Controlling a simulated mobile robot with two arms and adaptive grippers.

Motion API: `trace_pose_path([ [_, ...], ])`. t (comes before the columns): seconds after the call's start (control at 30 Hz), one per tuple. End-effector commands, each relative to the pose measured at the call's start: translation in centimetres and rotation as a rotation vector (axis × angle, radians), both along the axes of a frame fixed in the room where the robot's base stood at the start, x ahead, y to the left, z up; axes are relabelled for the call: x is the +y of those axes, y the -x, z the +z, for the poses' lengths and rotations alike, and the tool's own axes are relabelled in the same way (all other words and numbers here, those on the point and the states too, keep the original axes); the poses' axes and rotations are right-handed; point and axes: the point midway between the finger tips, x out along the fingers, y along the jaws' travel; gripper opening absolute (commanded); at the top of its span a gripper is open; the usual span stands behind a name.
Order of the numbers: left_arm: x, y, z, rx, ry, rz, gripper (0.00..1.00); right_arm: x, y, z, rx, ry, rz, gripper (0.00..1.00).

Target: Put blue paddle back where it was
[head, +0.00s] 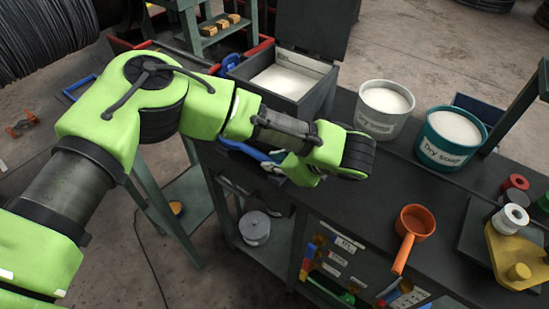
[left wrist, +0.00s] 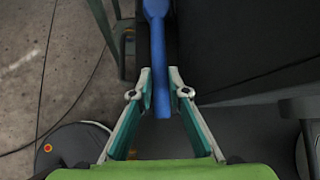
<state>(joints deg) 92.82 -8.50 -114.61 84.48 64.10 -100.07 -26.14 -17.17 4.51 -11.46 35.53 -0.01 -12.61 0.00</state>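The blue paddle (head: 243,150) shows at the left side of the dark bench, below the open box, partly hidden by my left arm. My left gripper (head: 275,168) is at its near end, beside the bench edge. In the left wrist view the paddle (left wrist: 158,40) points away from me, with its narrow end between the fingertips (left wrist: 161,82). I cannot tell whether the paddle touches the bench side. My right gripper is not in view.
On the bench (head: 350,205) stand an open box of white powder (head: 318,95), a white tub (head: 385,108), a teal tub (head: 450,137) and an orange scoop (head: 412,225). Spools and a yellow block (head: 515,255) are at the right. A green-legged stand (head: 180,195) is left of the bench.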

Motion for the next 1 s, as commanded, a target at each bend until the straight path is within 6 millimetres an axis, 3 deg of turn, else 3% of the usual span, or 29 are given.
trace_pose_path([
  [0.37,0.0,0.0,0.1,0.001,0.001,0.0,0.32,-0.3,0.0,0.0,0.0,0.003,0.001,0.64],
  [0.57,-0.6,0.5,1.3,-0.001,0.001,-0.002,0.32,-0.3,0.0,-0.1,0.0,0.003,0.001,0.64],
  [1.0,-5.1,5.2,7.6,-0.003,0.003,-0.002,0.32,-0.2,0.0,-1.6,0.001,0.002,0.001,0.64],
])
